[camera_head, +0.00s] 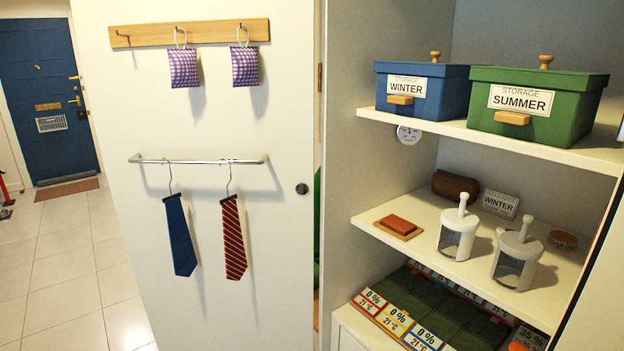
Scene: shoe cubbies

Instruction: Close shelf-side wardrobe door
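A white wardrobe panel (265,300) stands left of the open shelves, with a small dark round knob or recess (302,188) near its right edge. A narrow dark gap runs between this panel and the shelf compartment, with something green just visible in it. At the lower right, a pale panel with a dark slanting edge (598,290) stands beside the shelves; it may be the shelf-side door, but most of it is out of frame. The shelf compartment (390,50) is open to view. Neither of my grippers is in view.
Blue (425,90) and green (538,103) storage boxes fill the upper shelf. The middle shelf holds grey holders (517,255), a brown case (455,187) and a red block (398,225). Two ties (232,237) hang on the left panel.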

